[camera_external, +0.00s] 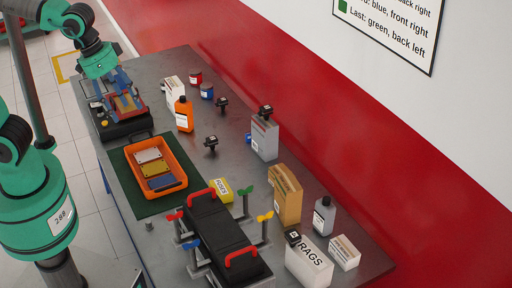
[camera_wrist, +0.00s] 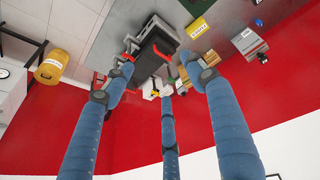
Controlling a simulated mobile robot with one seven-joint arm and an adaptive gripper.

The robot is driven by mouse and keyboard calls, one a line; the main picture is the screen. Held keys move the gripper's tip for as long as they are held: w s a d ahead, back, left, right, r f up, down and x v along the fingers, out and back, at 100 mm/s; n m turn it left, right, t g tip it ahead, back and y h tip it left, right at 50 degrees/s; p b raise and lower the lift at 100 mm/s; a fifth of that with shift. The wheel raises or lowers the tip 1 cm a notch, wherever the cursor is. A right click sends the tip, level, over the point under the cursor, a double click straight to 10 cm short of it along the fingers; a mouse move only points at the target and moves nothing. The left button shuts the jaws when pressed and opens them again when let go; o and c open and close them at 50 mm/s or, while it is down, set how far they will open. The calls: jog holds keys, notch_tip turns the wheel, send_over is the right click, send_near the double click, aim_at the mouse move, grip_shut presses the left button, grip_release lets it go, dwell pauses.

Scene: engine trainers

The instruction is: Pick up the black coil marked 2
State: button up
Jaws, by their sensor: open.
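One stands at the far side (camera_external: 222,103), one near the middle (camera_external: 211,142), one on top of a grey box (camera_external: 266,111), and one by the rags box (camera_external: 293,237). Their marks are too small to read, so I cannot tell which is marked 2. A black coil also shows at the right in the wrist view (camera_wrist: 262,57). My gripper (camera_wrist: 165,80) has its blue fingers spread and empty. In the external view it is over the table's far left end, apart from the coils.
An orange tray (camera_external: 181,184) with coloured plates sits on a green mat (camera_external: 122,168). A black engine block with red handles (camera_external: 218,230) stands at the front, with coloured wing-topped posts around it. An orange bottle (camera_external: 184,116), a cardboard box (camera_external: 285,196) and a rags box (camera_external: 307,263) stand along the table.

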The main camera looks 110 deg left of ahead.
jog(key=w+a+f+n+g, duration=0.1)
jog(key=w+a+f+n, duration=0.1)
jog(key=w+a+n, duration=0.3)
jog(key=w+a+f, duration=0.2)
jog(key=a+f, duration=0.1)
jog(key=a, duration=0.4)
jog(key=n+g+h, duration=0.1)
jog(key=n+g, duration=0.2)
jog(key=n, duration=1.1)
send_over(211, 139)
notch_tip(211, 139, down, 27)
jog(key=shift+r, duration=0.15)
notch_tip(211, 139, down, 8)
jog(key=shift+r+b, duration=0.15)
jog(key=shift+b, duration=0.55)
jog(key=shift+f, duration=0.45)
jog(key=shift+f, duration=0.1)
